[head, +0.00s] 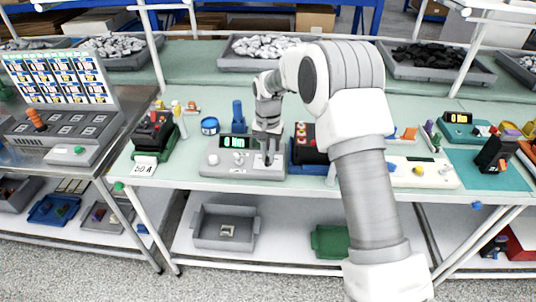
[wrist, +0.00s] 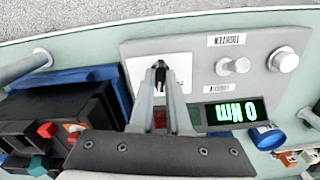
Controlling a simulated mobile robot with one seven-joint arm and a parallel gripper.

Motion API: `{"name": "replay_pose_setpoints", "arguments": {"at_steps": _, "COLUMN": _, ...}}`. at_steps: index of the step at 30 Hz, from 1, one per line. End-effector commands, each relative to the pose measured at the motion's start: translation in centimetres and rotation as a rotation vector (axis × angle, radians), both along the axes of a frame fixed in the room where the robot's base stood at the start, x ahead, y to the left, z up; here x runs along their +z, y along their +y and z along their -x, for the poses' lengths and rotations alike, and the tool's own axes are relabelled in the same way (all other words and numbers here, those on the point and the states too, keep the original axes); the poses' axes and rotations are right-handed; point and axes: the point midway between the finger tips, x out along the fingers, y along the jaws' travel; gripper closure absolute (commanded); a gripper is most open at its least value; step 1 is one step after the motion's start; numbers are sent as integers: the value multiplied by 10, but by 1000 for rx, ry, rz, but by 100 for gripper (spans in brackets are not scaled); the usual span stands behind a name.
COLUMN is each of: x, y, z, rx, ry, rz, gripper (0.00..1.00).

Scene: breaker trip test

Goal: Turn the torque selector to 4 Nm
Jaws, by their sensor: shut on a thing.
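A grey tester panel (head: 215,163) stands on the green bench and also shows in the wrist view (wrist: 200,50). Its green-lit display (head: 238,142) reads 0 Nm, upside down in the wrist view (wrist: 235,111). My gripper (head: 267,160) points down over the panel's right part. In the wrist view my gripper (wrist: 159,66) is shut on a small dark handle on a pale plate, seemingly the torque selector (wrist: 160,76). The fingers hide most of it, so its setting cannot be read. Two grey knobs (wrist: 232,66) (wrist: 283,60) sit beside it, near a TIGHTEN label.
A black device with red buttons (head: 304,146) stands close on the panel's right. A blue upright object (head: 238,112) stands behind the panel, and a blue tin (head: 210,126) stands to its left. Bins of parts (head: 262,50) line the back. My arm crosses the bench's middle.

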Motion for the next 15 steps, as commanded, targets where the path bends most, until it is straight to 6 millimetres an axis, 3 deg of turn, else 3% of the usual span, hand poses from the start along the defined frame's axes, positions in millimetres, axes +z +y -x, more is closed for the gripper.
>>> {"name": "replay_pose_setpoints", "arguments": {"at_steps": 15, "x": 0, "y": 0, "z": 0, "rx": 194, "ry": -1, "rz": -1, "gripper": 100}}
